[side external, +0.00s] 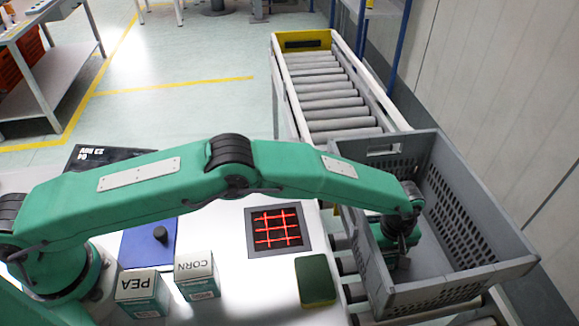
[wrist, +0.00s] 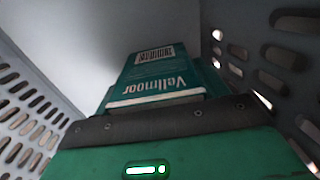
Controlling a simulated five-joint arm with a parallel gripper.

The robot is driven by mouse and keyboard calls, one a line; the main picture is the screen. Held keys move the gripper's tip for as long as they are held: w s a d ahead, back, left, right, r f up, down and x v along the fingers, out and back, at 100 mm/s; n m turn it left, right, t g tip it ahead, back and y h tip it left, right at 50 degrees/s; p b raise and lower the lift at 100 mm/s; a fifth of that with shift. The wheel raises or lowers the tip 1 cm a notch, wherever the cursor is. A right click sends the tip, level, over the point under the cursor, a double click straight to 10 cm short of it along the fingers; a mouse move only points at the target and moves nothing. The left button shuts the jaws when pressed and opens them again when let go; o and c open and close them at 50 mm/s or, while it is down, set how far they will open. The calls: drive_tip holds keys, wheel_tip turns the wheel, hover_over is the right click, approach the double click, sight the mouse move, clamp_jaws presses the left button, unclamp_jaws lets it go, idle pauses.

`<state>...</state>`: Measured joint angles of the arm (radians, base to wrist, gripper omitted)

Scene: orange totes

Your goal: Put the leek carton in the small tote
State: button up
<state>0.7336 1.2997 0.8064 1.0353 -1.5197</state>
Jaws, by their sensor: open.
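A grey tote (side external: 470,225) with slotted walls stands on the roller conveyor at the right; it is the only tote clearly in view. My gripper (side external: 400,262) is lowered inside it, near the side facing the table. In the wrist view, a green and white carton marked "Vellmoor" (wrist: 160,75) lies just past the dark edge of my gripper (wrist: 160,122), between the tote's grey walls. No product name shows on that face, so I cannot tell if it is leek. My gripper is open; whether it touches the carton is unclear. The carton is hidden in the side view.
A PEA carton (side external: 142,295) and a CORN carton (side external: 197,275) stand on the white table. Near them are a blue plate with a black knob (side external: 160,236), a red-lit scanner (side external: 278,230) and a dark green pad (side external: 316,280). The conveyor rollers (side external: 325,90) behind the tote are clear.

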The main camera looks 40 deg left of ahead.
drive_tip(key=shift+r, duration=0.15)
wheel_tip(320, 180, up, 12)
drive_tip(key=shift+f, duration=0.1)
idle(0.6)
drive_tip(key=shift+c, duration=0.2)
idle(1.2)
